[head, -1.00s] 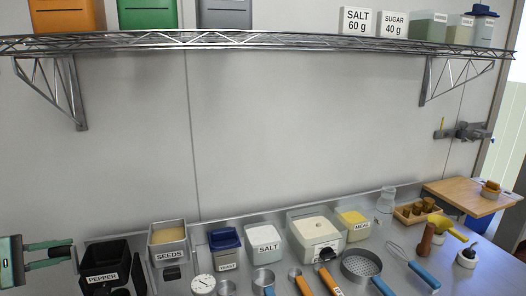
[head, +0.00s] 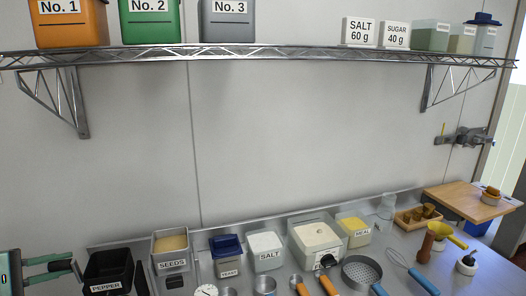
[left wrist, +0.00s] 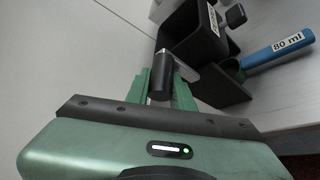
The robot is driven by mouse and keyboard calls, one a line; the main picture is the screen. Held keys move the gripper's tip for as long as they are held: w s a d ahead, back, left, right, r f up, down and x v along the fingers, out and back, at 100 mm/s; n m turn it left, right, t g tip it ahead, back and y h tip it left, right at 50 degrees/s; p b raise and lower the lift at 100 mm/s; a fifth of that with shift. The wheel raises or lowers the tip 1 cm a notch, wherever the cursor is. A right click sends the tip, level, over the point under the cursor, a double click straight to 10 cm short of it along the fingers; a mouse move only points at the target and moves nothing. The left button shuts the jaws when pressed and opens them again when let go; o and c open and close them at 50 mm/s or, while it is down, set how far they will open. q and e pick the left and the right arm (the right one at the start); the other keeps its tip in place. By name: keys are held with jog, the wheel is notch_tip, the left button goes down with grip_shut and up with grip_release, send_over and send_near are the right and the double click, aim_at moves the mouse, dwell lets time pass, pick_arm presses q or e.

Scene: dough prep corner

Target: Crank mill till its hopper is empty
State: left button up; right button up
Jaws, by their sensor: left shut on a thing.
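The mill (head: 108,268) is a black, square, open-topped box labelled PEPPER at the lower left of the head view. Its inside looks dark, and I cannot tell how much is in the hopper. In the left wrist view the mill's black body (left wrist: 190,32) is at the upper right. My left gripper (head: 76,267) is just left of the mill. In the left wrist view the gripper (left wrist: 163,88) is shut on the black crank knob (left wrist: 161,74), which joins a metal crank arm (left wrist: 185,70). My right gripper is not in view.
A SEEDS container (head: 171,248) stands right of the mill. A blue-handled 80 ml scoop (left wrist: 278,52) is beside the mill. SALT (head: 266,250) and MEAL (head: 356,230) tubs, a sieve (head: 362,270) and several tools crowd the counter. A wire shelf (head: 260,53) hangs above.

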pick_arm(q)
jog(key=shift+s+d+r, duration=0.2)
jog(key=shift+s+d, duration=0.1)
jog(key=shift+s, duration=0.2)
jog(key=o, duration=0.8)
jog(key=shift+s+r, duration=0.15)
jog(key=shift+s, duration=0.05)
jog(key=shift+d, duration=0.1)
jog(key=shift+w, duration=0.1)
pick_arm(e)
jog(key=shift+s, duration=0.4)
pick_arm(q)
jog(key=shift+s+a+r+p, duration=0.3)
jog(key=shift+s+a+p, duration=0.05)
jog(key=shift+a, duration=0.15)
jog(key=shift+p+v, duration=0.5)
jog(key=shift+v, duration=2.15)
jog(key=shift+f, duration=0.1)
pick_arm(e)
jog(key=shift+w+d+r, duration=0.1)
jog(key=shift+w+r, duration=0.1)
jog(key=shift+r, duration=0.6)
pick_arm(q)
jog(key=shift+a, duration=0.1)
